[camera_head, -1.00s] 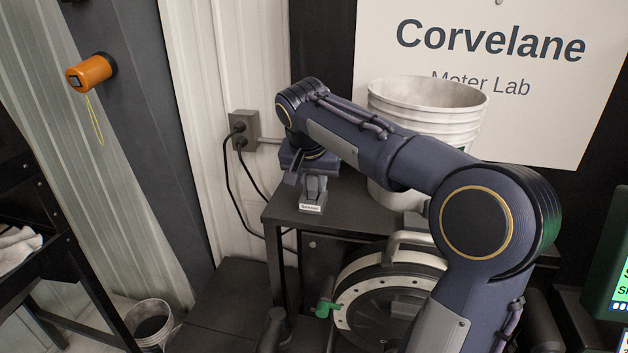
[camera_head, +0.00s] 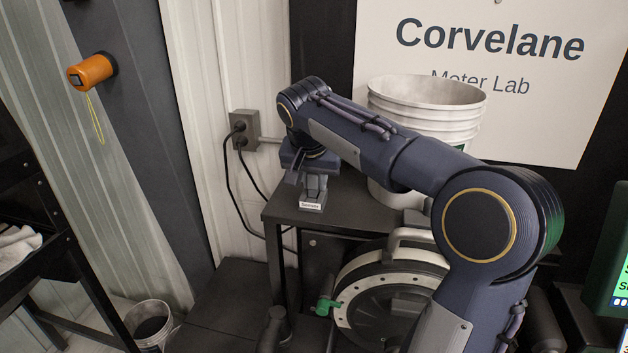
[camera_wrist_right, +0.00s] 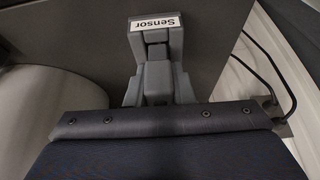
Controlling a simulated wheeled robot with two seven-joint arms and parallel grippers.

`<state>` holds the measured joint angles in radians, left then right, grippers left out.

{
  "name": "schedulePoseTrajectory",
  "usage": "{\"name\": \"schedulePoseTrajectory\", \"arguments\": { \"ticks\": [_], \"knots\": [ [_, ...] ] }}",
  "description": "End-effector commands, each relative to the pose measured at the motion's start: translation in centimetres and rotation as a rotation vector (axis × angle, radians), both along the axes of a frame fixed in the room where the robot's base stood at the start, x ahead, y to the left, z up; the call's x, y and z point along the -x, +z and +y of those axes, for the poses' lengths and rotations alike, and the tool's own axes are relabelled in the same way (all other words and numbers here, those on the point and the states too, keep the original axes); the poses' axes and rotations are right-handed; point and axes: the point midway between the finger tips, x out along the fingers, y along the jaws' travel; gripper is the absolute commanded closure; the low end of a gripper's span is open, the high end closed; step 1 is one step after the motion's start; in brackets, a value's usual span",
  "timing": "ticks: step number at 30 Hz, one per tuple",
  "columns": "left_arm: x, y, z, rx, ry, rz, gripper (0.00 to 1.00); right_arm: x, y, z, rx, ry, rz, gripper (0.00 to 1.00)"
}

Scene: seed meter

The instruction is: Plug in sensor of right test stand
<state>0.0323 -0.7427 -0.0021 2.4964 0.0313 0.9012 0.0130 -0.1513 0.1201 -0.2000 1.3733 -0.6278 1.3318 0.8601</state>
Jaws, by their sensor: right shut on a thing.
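My right gripper (camera_head: 313,186) points down over the left end of the dark table behind the meter. In the right wrist view its fingers (camera_wrist_right: 155,82) are shut on a grey sensor connector (camera_wrist_right: 155,52). A white "Sensor" label (camera_wrist_right: 154,24) is at the connector's far end; it also shows in the head view (camera_head: 311,205). Whether the label is on the connector or on a holder under it, I cannot tell. The round seed meter (camera_head: 345,285) of the stand, with a green fitting (camera_head: 326,306), is partly hidden behind my right arm. My left gripper is not in view.
A white bucket (camera_head: 425,97) stands on the table (camera_head: 345,222) behind my arm. A wall outlet (camera_head: 245,133) with two black cables (camera_head: 231,185) is left of my gripper. An orange reel (camera_head: 90,73) is at the upper left. A screen (camera_head: 617,295) is at the right edge.

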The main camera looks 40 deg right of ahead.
Motion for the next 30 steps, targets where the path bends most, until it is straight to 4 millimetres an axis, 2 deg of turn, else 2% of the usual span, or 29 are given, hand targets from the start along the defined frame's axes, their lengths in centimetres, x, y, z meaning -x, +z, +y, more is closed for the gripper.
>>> {"name": "schedulePoseTrajectory", "arguments": {
  "ticks": [1,26,27,30],
  "knots": [
    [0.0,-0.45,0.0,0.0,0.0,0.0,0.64,0.54,-2.26,0.25,-0.016,-0.011,0.055,1.0],
    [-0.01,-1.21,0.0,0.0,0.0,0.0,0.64,0.55,-3.21,0.21,-0.016,-0.012,0.053,1.0],
    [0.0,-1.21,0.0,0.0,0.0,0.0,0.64,0.55,-3.22,0.21,-0.016,-0.012,0.053,0.76],
    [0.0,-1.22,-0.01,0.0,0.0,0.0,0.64,0.55,-3.22,0.21,-0.016,-0.011,0.053,0.63]
  ]
}}
